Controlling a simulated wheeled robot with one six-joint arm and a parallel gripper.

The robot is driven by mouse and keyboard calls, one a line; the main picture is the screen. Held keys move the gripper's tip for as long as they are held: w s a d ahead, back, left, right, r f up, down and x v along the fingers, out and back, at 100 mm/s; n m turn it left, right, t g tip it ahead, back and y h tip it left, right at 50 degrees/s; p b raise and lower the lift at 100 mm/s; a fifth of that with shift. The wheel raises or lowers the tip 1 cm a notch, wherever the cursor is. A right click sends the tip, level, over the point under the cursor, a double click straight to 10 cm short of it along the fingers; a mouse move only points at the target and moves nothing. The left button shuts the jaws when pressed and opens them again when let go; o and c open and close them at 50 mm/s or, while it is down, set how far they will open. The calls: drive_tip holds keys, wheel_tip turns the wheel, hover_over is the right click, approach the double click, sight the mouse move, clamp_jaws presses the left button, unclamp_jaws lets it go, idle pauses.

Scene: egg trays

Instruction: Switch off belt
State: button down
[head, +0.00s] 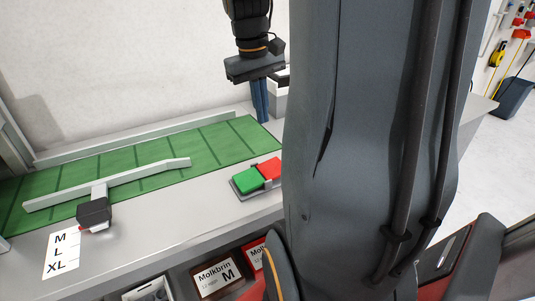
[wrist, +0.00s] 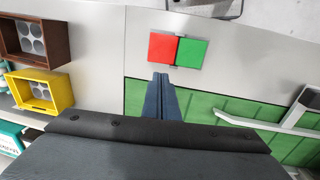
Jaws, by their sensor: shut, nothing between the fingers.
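A switch box with a green button (head: 247,180) and a red button (head: 270,168) sits on the grey counter beside the green belt (head: 220,143). In the wrist view the red button (wrist: 162,47) is on the left and the green button (wrist: 192,53) on the right. My gripper (head: 260,118) points down above the counter, behind the switch box in the head view, with its blue fingers together. In the wrist view my gripper (wrist: 160,77) shows its fingertips just below the red button in the picture, apart from it as far as I can tell.
A light guide bar (head: 110,184) crosses the belt, with a dark device (head: 94,213) at its near side. A size label (head: 60,254) marked M, L, XL lies on the counter. Brown (wrist: 35,41) and yellow (wrist: 41,90) crates stand at left in the wrist view.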

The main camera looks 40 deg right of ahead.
sight(269, 162)
drive_tip(key=f, duration=0.4)
drive_tip(key=d+f+p, duration=0.1)
drive_tip(key=f, duration=0.8)
drive_tip(key=shift+s+d+f+p, duration=0.2)
drive_tip(key=shift+d+f+p, duration=0.1)
drive_tip(key=shift+f, duration=0.1)
drive_tip(key=shift+f, duration=0.1)
